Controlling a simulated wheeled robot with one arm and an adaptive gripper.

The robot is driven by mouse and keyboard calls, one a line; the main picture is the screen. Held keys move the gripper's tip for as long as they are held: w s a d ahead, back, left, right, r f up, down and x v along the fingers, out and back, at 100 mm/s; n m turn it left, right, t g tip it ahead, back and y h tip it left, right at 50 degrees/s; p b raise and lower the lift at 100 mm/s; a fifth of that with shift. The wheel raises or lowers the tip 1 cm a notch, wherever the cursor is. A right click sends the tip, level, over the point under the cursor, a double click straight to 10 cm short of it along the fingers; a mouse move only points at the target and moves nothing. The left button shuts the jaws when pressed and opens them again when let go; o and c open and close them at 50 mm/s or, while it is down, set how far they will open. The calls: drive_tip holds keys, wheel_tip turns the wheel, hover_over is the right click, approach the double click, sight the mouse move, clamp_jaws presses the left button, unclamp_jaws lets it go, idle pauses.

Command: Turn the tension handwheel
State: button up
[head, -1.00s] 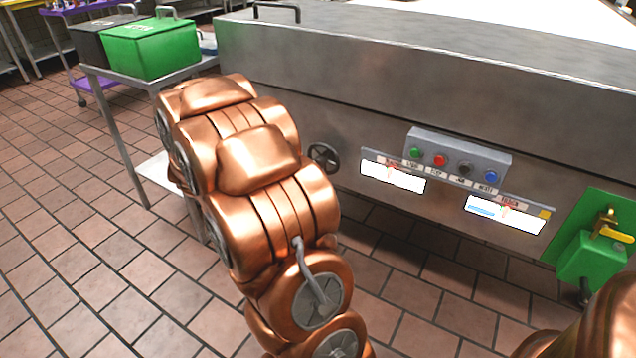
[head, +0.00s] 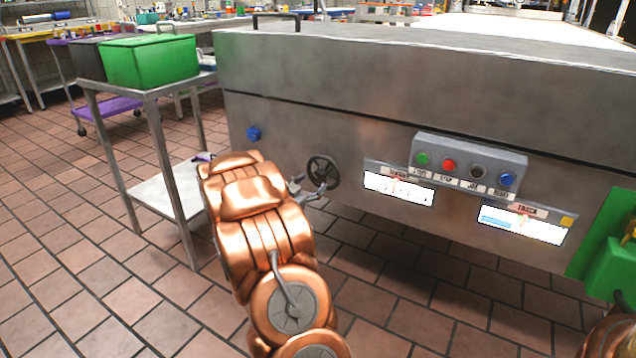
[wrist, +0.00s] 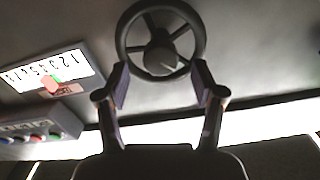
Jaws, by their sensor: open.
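The tension handwheel (head: 322,172) is a dark spoked wheel on the steel front of the machine, left of the white scale panel. It also shows in the wrist view (wrist: 125,38), upper middle, with its hub and spokes in clear sight. My gripper (head: 312,190) is at the lower left of the wheel in the head view. In the wrist view my gripper (wrist: 160,84) is open, with its two fingers apart at the lower left and lower right of the rim. I cannot tell whether the fingers touch the rim. Nothing is held between them.
A control box (head: 468,163) with coloured buttons and two white display panels (head: 398,189) sit right of the wheel. A blue knob (head: 254,134) is to its left. A steel stand (head: 180,88) with a green bin (head: 150,62) is at the left. Tiled floor is open in front.

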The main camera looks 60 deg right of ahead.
sight(317, 177)
drive_tip(key=d+b, duration=0.1)
drive_tip(key=d, duration=0.2)
drive_tip(key=shift+d+f, duration=0.1)
drive_tip(key=shift+f, duration=0.05)
drive_tip(key=shift+w+d, duration=0.15)
drive_tip(key=shift+d, duration=0.5)
drive_tip(key=shift+c, duration=0.4)
drive_tip(key=c, duration=1.1)
drive_tip(key=shift+o, duration=0.2)
drive_tip(key=shift+r, duration=0.2)
drive_tip(key=shift+r+n+p, duration=0.25)
drive_tip(key=shift+n+p, duration=0.15)
drive_tip(key=shift+p, duration=0.8)
